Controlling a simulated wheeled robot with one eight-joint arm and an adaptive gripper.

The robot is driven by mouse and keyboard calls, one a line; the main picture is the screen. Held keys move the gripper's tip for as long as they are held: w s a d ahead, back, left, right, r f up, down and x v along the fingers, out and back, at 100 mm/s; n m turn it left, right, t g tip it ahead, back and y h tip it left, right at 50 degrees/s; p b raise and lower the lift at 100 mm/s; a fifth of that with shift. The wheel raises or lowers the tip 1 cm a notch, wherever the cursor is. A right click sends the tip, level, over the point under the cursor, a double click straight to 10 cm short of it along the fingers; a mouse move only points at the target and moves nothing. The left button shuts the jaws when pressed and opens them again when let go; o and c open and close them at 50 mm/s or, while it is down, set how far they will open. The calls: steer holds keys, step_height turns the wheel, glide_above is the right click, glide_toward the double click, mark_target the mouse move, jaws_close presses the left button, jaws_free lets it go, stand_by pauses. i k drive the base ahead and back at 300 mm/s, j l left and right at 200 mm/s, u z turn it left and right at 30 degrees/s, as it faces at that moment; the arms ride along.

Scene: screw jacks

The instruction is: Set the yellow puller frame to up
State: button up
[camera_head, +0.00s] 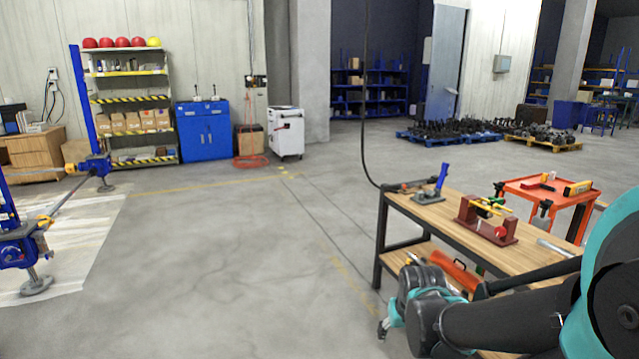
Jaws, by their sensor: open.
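A small yellow frame (487,205), which looks like the puller frame, sits on a dark red stand (485,227) on the wooden workbench (527,262) at the right. It appears to lie low and tilted across the stand, but it is too small to tell its exact position. A round red part shows at the stand's front right. My arm reaches in from the right edge. My gripper (384,328) is open, low beside the bench's near left end, apart from the frame and partly hidden by my wrist.
A blue-handled tool (441,180) stands at the bench's far left. A red object (452,275) lies on the lower shelf. An orange cart (553,195) stands behind the bench. Blue jacks (20,245) stand at the far left. The middle floor is clear.

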mark_target(478, 202)
steer(key=i+l, duration=0.25)
steer(key=i, duration=0.15)
steer(key=i+l, duration=0.25)
steer(key=i, duration=0.15)
steer(key=i+l, duration=0.25)
steer(key=i, duration=0.15)
